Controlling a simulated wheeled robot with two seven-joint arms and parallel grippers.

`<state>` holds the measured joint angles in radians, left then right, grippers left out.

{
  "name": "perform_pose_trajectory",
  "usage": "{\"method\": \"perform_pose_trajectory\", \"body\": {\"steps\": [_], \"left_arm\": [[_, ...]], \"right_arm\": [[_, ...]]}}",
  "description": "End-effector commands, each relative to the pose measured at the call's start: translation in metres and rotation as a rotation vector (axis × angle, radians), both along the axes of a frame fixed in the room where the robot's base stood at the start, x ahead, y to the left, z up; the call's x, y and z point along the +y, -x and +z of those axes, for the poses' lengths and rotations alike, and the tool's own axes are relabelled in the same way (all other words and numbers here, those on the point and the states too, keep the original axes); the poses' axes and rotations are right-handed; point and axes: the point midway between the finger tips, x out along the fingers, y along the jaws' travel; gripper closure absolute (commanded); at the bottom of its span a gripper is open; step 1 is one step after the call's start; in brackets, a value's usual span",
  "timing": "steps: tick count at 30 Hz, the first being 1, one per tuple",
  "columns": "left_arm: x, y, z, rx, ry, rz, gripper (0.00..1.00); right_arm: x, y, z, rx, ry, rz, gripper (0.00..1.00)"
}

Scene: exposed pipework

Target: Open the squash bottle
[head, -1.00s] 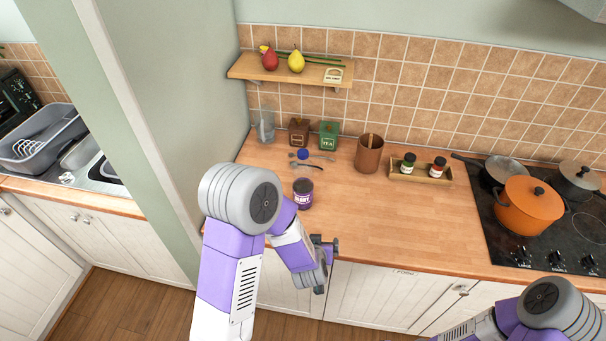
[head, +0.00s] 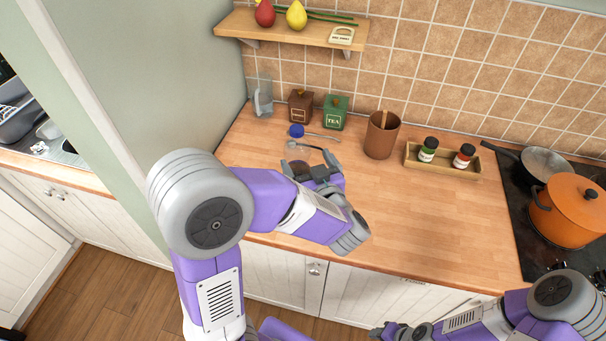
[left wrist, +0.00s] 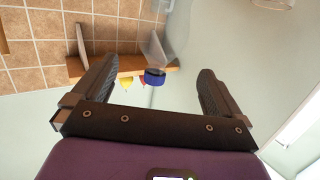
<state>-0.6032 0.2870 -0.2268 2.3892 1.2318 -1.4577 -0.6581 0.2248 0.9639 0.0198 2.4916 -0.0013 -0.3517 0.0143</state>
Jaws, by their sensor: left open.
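The squash bottle has a blue cap (head: 296,130) and a clear upper part, and stands on the counter. In the head view its lower part is largely hidden behind my left gripper (head: 312,164). The left gripper is open and empty, in front of the bottle. In the left wrist view, which is turned upside down, the cap (left wrist: 155,77) shows ahead between the two open fingers, apart from both. My right gripper (head: 382,331) is low at the bottom of the head view, away from the bottle; its jaws are too small to read.
A clear jug (head: 262,98), a brown canister (head: 300,106) and a green tea canister (head: 335,112) stand behind the bottle. A brown pot (head: 381,136) and a spice tray (head: 442,170) are to the right. Counter right of the gripper (head: 430,220) is clear.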

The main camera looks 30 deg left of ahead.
Motion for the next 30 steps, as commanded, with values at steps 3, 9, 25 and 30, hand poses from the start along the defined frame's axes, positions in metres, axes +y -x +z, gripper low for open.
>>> {"method": "perform_pose_trajectory", "body": {"steps": [3, 9, 25, 30], "left_arm": [[0.0, 0.0, -0.05, 0.001, -0.001, 0.0, 0.0], [0.0, 0.0, -0.09, 0.0, 0.0, 0.0, 0.0], [0.028, -0.021, -0.108, -0.002, 0.002, 0.004, 0.0], [0.049, -0.035, -0.111, -0.001, 0.001, 0.003, 0.0]], "right_arm": [[0.0, 0.0, -0.049, -0.001, 0.0, 0.0, 0.57], [0.0, 0.0, -0.089, 0.0, 0.0, 0.0, 0.57], [0.0, -0.001, -0.115, -0.001, 0.0, 0.0, 0.57], [0.0, 0.0, -0.126, -0.001, 0.0, 0.0, 0.57]]}}
